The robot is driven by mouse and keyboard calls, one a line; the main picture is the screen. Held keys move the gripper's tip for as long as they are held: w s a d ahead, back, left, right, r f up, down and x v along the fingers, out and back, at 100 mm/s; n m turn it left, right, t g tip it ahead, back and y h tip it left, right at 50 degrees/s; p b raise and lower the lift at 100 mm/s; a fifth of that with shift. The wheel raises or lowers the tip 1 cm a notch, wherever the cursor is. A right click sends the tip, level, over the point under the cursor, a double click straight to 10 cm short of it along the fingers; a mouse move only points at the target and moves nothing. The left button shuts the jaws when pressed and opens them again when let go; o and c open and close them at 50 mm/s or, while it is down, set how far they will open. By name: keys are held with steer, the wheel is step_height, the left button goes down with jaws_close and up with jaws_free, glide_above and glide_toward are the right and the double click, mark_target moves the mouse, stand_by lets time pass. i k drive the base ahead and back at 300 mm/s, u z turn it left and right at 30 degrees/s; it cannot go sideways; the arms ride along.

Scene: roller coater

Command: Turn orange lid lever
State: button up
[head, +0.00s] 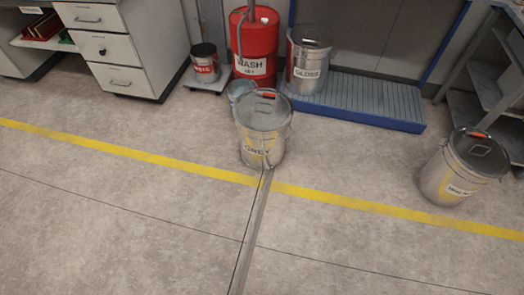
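A metal pail labelled GREY (258,150) stands upright on the floor near the middle, with a lid (264,115) on top. A small orange-red piece (266,92) shows at the far part of that lid. A second metal pail (436,184) stands at the right, its label too small to read surely. A small orange piece (482,134) sits on the lid of that pail, by a dark square mark. I cannot tell which orange piece is the lever, or its exact position. My gripper is not in view.
A red WASH drum (256,42), a pail labelled GLOSS (307,72) on a blue-edged grey platform (375,102), and a small red-labelled can (205,66) stand behind. Drawers (121,50) are at the left, a rack (488,80) at the right.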

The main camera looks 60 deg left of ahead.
mark_target(480, 135)
steer(key=u, duration=0.3)
steer(key=k, duration=1.05)
steer(key=z, duration=1.25)
steer(key=i, duration=2.7)
steer(key=u, duration=3.25)
